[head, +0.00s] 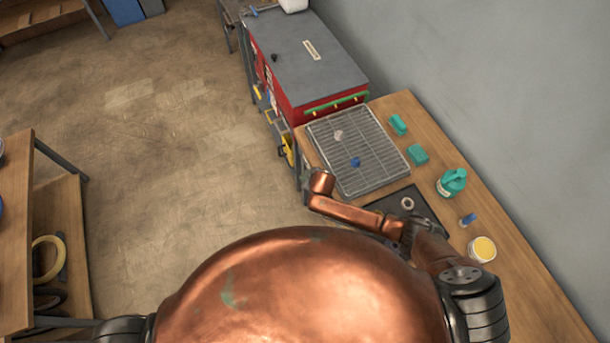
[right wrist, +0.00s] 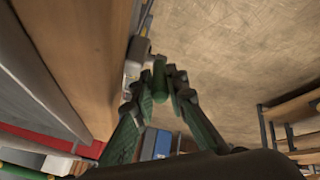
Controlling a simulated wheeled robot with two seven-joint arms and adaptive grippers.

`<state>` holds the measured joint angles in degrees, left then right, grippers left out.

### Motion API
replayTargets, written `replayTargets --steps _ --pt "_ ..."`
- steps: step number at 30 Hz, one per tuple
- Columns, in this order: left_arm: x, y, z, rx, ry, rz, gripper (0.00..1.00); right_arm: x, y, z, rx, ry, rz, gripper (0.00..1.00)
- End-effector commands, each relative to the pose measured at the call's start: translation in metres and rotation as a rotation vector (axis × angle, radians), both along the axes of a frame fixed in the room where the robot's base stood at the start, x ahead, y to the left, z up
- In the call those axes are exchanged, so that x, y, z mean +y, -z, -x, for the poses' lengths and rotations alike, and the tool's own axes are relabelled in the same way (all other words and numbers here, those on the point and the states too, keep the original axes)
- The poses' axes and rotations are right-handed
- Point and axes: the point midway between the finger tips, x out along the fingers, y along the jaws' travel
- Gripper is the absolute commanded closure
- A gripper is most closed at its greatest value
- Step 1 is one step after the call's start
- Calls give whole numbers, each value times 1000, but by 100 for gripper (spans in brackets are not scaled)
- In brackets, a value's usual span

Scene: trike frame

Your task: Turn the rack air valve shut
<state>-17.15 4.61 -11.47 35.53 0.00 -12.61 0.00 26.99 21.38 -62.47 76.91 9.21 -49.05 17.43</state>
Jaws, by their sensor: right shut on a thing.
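In the right wrist view, a pale grey valve body (right wrist: 134,62) sits at the edge of a wooden surface. A small dark green handle (right wrist: 159,70) stands out beside it, over the floor. My right gripper (right wrist: 163,84) has its fingertips on either side of this handle and is shut on it. The fingers partly cover the handle, so how far it is turned is hard to tell. In the head view my right arm reaches over the bench's left edge, and its gripper and the valve are hidden. My left gripper is in neither view.
The wooden bench (head: 520,270) bears a wire rack (head: 375,165), a black mat (head: 428,212), a teal jug (head: 452,183), teal blocks and a yellow-topped tub (head: 482,249). A red cabinet (head: 310,60) stands beyond. Shelving (head: 20,200) is at left, with open floor between.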

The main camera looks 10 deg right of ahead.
Motion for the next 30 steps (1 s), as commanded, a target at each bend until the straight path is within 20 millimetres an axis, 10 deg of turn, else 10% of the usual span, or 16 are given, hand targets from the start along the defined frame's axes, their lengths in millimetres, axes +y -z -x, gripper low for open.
replayTargets --steps 19,20,30 --pt "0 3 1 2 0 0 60 2 2 4 -56 -2 -22 100" --pt "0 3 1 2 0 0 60 2 2 4 -55 -3 -22 86" --pt "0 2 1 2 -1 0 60 0 3 4 -55 -1 -19 69"
